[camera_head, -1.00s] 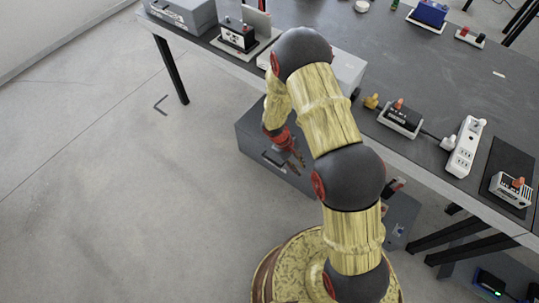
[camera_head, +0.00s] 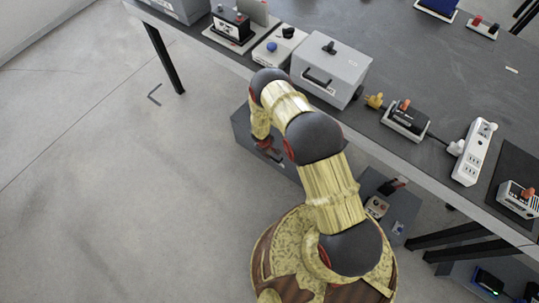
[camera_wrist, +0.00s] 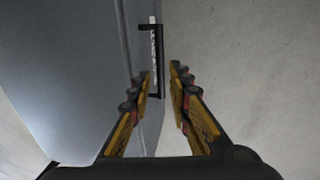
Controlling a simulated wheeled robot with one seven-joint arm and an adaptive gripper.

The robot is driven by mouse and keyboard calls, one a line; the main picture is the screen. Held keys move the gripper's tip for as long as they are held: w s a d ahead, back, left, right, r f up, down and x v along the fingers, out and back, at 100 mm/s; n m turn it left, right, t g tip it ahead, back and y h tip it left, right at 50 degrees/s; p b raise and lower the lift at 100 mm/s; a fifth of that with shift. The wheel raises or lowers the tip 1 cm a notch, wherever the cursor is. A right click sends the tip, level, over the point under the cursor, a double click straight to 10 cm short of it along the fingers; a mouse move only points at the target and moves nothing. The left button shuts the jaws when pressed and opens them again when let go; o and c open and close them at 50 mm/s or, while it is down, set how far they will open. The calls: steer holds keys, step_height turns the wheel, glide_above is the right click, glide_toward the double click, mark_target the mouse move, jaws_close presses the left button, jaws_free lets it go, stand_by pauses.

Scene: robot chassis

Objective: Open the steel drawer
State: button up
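The steel drawer unit (camera_head: 243,130) is a dark grey box below the front edge of the table in the head view, partly covered by my arm. In the wrist view, its grey surface (camera_wrist: 85,80) fills the left side. A black bar handle (camera_wrist: 157,60) with a pale strip behind it stands near the middle. My gripper (camera_wrist: 162,78) is open, its two fingers pointing toward the handle. The handle's near part shows in the gap, close to the left fingertip; I cannot tell whether they touch.
The dark table (camera_head: 440,80) stands above the drawer. A light grey box with a handle (camera_head: 330,70), a black device on a white base (camera_head: 406,120) and a white power strip (camera_head: 474,152) stand on it. A grey unit (camera_head: 390,205) is right of my arm. Floor at left is clear.

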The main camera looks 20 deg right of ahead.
steer(key=f+b, duration=0.1)
steer(key=f, duration=0.3)
steer(key=d+f+b, duration=0.1)
steer(key=f, duration=0.2)
steer(key=shift+w+d+b, duration=0.1)
steer(key=shift+w+b, duration=0.2)
steer(key=shift+c, duration=0.3)
steer(key=c, duration=0.4)
jaws_close()
